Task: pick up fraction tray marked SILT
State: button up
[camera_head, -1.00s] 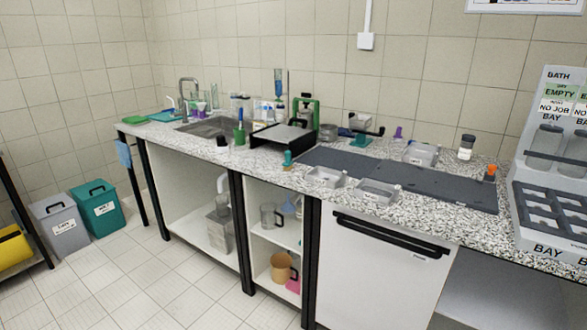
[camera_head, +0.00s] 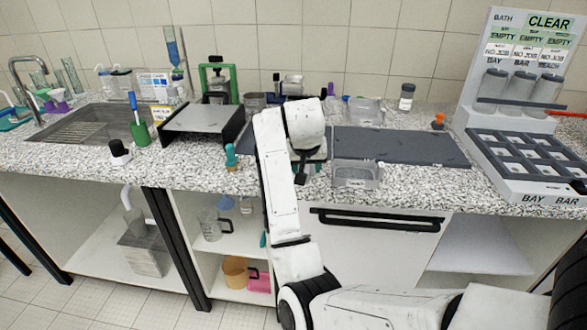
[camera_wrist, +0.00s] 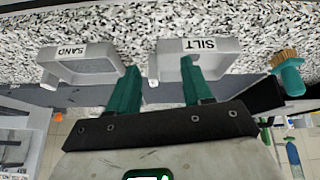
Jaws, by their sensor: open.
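The fraction tray marked SILT (camera_wrist: 228,60) is a small grey open tray in the wrist view, its label upside down or turned. A matching tray marked SAND (camera_wrist: 82,70) lies to its left there; in the head view that tray (camera_head: 357,174) sits at the counter's front edge. The SILT tray is hidden behind my arm in the head view. My gripper (camera_wrist: 158,68) is open with two green fingers. One finger overlaps the SILT tray in the picture; the other is in front of the gap between the trays. Contact cannot be told.
A teal-handled brush (camera_wrist: 290,75) lies right of the SILT tray in the wrist view; it stands left of my arm in the head view (camera_head: 231,158). A dark mat (camera_head: 400,146) covers the counter behind. A bay rack (camera_head: 530,165) stands at right.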

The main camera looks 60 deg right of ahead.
jog(key=d+r+m, duration=0.2)
jog(key=d+r, duration=0.2)
jog(key=r, duration=0.1)
jog(key=p+x, duration=0.1)
jog(key=x, duration=0.9)
jog(key=shift+w+f, duration=0.2)
jog(key=shift+f, duration=0.05)
jog(key=shift+c, duration=0.3)
grip_shut()
